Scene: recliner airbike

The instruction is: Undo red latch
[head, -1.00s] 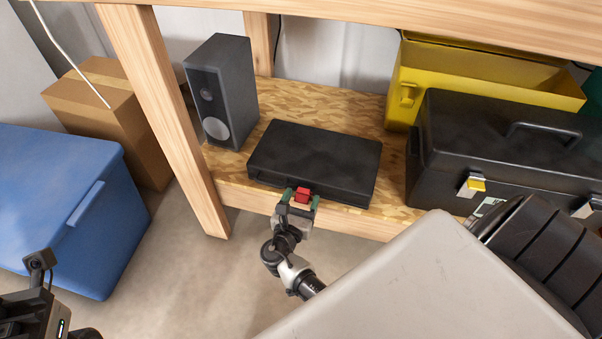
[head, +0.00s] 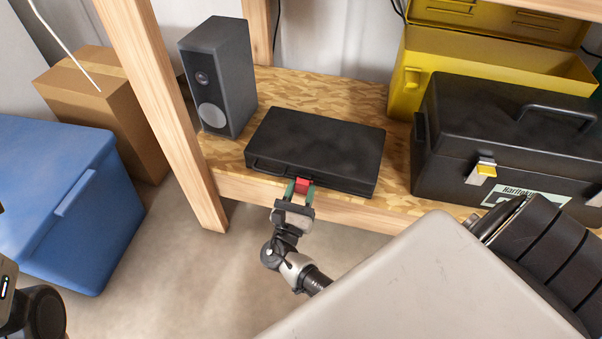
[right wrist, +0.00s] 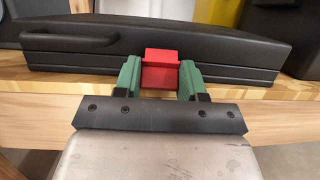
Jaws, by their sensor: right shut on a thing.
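The red latch (head: 303,185) is on the front edge of a flat black case (head: 318,148), which lies on the lower wooden shelf. My right gripper (head: 301,190) is at the case's front, its green fingers on either side of the latch and shut on it. In the right wrist view the latch (right wrist: 161,72) sits between the green fingertips (right wrist: 160,78), against the case front (right wrist: 226,55). Whether the latch is lifted off its catch I cannot tell. Part of my left arm shows at the lower left edge of the head view; its fingers are not visible.
A grey speaker (head: 221,75) stands left of the case. A black toolbox (head: 505,130) and an open yellow box (head: 480,62) stand to its right. A wooden post (head: 165,115) rises at the shelf's left. A blue bin (head: 55,190) and a cardboard box (head: 105,108) stand beyond it.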

